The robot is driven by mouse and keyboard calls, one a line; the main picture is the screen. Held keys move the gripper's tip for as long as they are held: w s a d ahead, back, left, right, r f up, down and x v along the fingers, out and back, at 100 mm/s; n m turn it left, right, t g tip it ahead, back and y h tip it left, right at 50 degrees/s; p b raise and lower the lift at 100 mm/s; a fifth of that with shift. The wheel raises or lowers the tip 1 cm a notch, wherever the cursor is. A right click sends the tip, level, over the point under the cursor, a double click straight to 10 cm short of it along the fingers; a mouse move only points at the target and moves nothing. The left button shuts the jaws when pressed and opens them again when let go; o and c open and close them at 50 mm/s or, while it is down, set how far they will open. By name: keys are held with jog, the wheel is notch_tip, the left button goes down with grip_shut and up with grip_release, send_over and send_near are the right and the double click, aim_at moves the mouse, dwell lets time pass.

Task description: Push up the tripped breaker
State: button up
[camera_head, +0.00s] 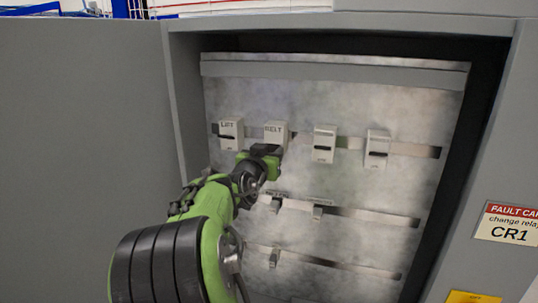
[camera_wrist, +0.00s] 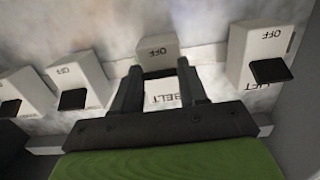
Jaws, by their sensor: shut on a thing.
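The BELT breaker (camera_head: 275,131) is a pale block, second from the left in the top row of the cabinet. In the wrist view its OFF face (camera_wrist: 157,48) shows just beyond my fingertips. My gripper (camera_head: 270,152) reaches its lower part from below left. In the wrist view my two dark fingers (camera_wrist: 159,70) straddle the middle of the breaker and are shut on its switch. The switch is mostly hidden between them, so its position is unclear.
The LIFT breaker (camera_head: 231,134) stands close on the left, and two more breakers (camera_head: 324,143) (camera_head: 377,148) on the right, all with dark levers. Smaller devices sit on lower rails (camera_head: 360,214). The cabinet's left wall (camera_head: 182,110) is near my arm. A fault card (camera_head: 510,222) hangs at right.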

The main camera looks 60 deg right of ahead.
aim_at(272, 146)
notch_tip(272, 146, up, 2)
jog(key=y, duration=0.4)
jog(key=shift+r+g+y+p, duration=0.1)
jog(key=shift+g+y+p, duration=0.2)
jog(key=shift+y+p, duration=0.1)
jog(key=shift+d+r+g+y, duration=0.15)
jog(key=shift+r+y, duration=0.15)
jog(key=shift+y, duration=0.7)
jog(key=shift+d+r+g+y, duration=0.15)
jog(key=shift+r+y, duration=0.1)
jog(key=shift+y, duration=0.75)
jog(key=shift+a, duration=0.1)
jog(key=o, duration=1.1)
jog(key=shift+c, duration=0.2)
jog(key=shift+r, duration=0.1)
